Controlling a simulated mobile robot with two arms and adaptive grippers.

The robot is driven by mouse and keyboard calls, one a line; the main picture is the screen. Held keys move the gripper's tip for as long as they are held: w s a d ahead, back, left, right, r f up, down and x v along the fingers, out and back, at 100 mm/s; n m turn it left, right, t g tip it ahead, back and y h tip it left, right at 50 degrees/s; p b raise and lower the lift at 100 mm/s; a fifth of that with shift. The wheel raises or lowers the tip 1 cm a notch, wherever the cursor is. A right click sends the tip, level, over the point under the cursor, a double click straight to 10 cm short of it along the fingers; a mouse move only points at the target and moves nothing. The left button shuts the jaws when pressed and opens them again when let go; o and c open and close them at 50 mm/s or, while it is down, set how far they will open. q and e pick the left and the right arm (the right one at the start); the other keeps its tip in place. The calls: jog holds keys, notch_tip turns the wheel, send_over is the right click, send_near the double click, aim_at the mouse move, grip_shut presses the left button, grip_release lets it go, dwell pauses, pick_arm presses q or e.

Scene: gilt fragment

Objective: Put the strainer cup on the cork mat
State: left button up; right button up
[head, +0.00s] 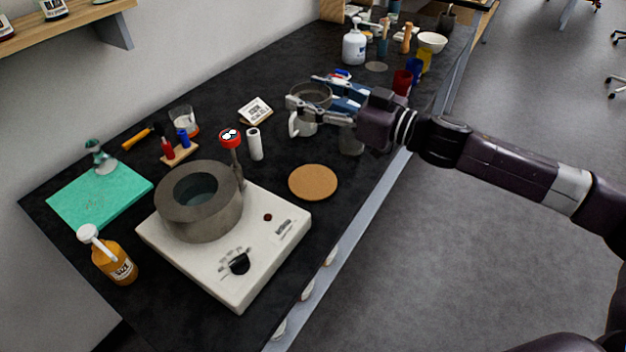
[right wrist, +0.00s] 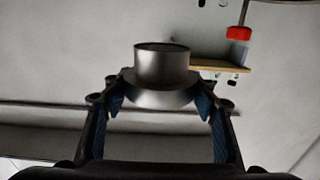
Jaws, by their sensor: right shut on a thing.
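The strainer cup (head: 313,93), a grey metal cup, is between the fingers of my right gripper (head: 306,90), toward the back of the bench. My right gripper is shut on it. In the right wrist view the cup (right wrist: 161,66) is a metal cylinder with a wider flared part, between the blue-padded fingers (right wrist: 160,104). The round cork mat (head: 313,182) lies flat and bare on the dark bench, nearer the camera than the cup and apart from it. My left gripper is not in view.
A pale mug-like vessel (head: 303,124) shows just below the held cup. A white machine (head: 265,245) with a grey round bowl (head: 200,222) stands left of the mat. A white cylinder (head: 255,144) stands behind the mat. The bench's right edge is close to the mat.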

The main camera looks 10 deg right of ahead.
notch_tip(320, 180, down, 14)
jog(key=b, duration=0.2)
jog(key=shift+w+d+f+b, duration=0.1)
jog(key=shift+f+b, duration=0.15)
jog(key=shift+b, duration=0.15)
jog(key=shift+f, duration=2.65)
jog(key=shift+f+b, duration=0.1)
jog(key=shift+b, duration=0.2)
jog(key=o, duration=1.1)
jog(key=shift+d, duration=0.1)
jog(key=p+v, duration=0.2)
jog(key=v, duration=0.9)
jog(key=shift+s+d+p, duration=0.2)
jog(key=shift+s+p, duration=0.15)
